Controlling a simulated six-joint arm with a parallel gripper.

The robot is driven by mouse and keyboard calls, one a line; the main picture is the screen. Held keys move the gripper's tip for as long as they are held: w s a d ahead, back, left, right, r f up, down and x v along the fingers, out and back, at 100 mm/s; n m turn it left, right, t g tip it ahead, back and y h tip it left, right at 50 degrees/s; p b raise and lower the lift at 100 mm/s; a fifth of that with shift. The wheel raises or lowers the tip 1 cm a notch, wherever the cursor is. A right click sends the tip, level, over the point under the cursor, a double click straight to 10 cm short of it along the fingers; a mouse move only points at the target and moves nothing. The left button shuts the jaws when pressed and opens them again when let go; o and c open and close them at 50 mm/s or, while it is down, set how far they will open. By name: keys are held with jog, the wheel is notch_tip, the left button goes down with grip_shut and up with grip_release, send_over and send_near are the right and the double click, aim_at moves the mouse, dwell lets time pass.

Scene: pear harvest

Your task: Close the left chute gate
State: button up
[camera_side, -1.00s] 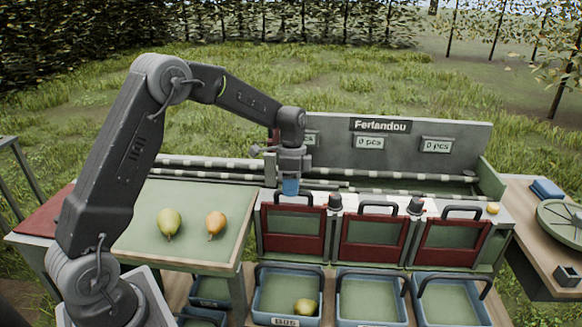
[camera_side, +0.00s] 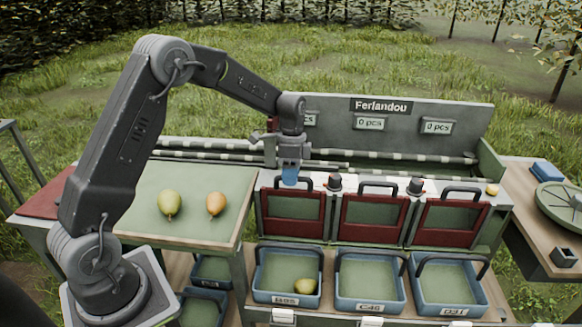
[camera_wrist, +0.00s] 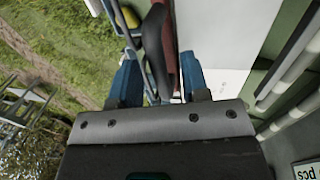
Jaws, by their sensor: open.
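The left chute gate (camera_side: 292,231) has a dark red frame with a black handle (camera_side: 302,180) on top. My gripper (camera_side: 289,178), with blue fingers pointing down, is at the left part of this handle. In the wrist view, my gripper (camera_wrist: 160,82) has its two fingers apart. A dark handle bar (camera_wrist: 155,40) and a dark red strip (camera_wrist: 171,62) show between them. I cannot tell whether a finger touches the handle; my gripper body hides the lower part.
Middle gate (camera_side: 373,239) and right gate (camera_side: 450,240) stand to the right, with black knobs (camera_side: 334,182) between gates. Blue crates (camera_side: 288,297) sit below; one holds a pear (camera_side: 305,286). Two pears (camera_side: 169,204) lie on the green-topped table (camera_side: 190,238) at left.

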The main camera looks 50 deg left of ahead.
notch_tip(320, 180, up, 13)
jog(key=w+a, duration=0.2)
jog(key=shift+r, duration=0.2)
jog(key=shift+s+d+r, duration=0.1)
jog(key=s+d+r+n+t, duration=0.2)
jog(key=s+d+r, duration=0.3)
jog(key=s, duration=0.2)
jog(key=s+d+f+n+t, duration=0.1)
jog(key=s+d+n+t, duration=0.1)
jog(key=s, duration=0.8)
jog(key=s+d+f+n+t+y, duration=0.1)
jog(key=s+d+n+t, duration=0.2)
jog(key=s, duration=0.8)
jog(key=shift+d+n+y, duration=0.3)
jog(key=shift+d+n, duration=0.7)
jog(key=shift+d, duration=0.15)
jog(key=shift+o, duration=0.3)
jog(key=shift+w+r, duration=0.1)
